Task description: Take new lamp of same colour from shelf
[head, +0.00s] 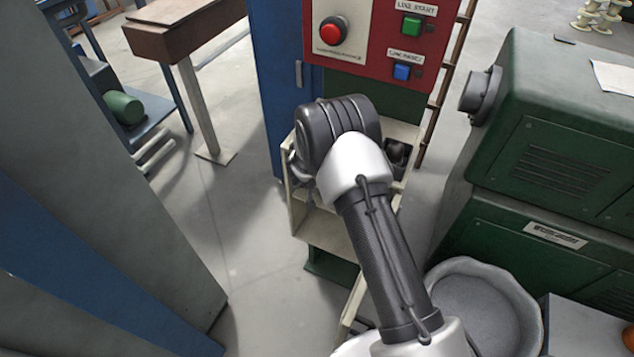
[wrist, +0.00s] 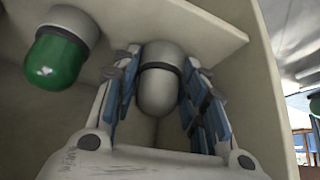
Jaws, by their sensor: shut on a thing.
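In the wrist view a pale grey lamp (wrist: 157,95) with a dark band sits between the blue-padded fingers of my gripper (wrist: 158,68). The fingers are shut on it from both sides. The lamp's base end is close to the cream shelf board (wrist: 200,22); I cannot tell if they touch. A green lamp (wrist: 55,58) with a grey base is to the left, apart from the fingers. In the head view my wrist covers most of the gripper at the cream shelf unit (head: 325,232), and the held lamp is hidden.
A red control panel (head: 375,22) with a red button, a green button and a blue button is above the shelf. A green machine (head: 540,130) stands at the right, above a pale round basin (head: 485,305). Open floor (head: 240,250) lies left of the shelf.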

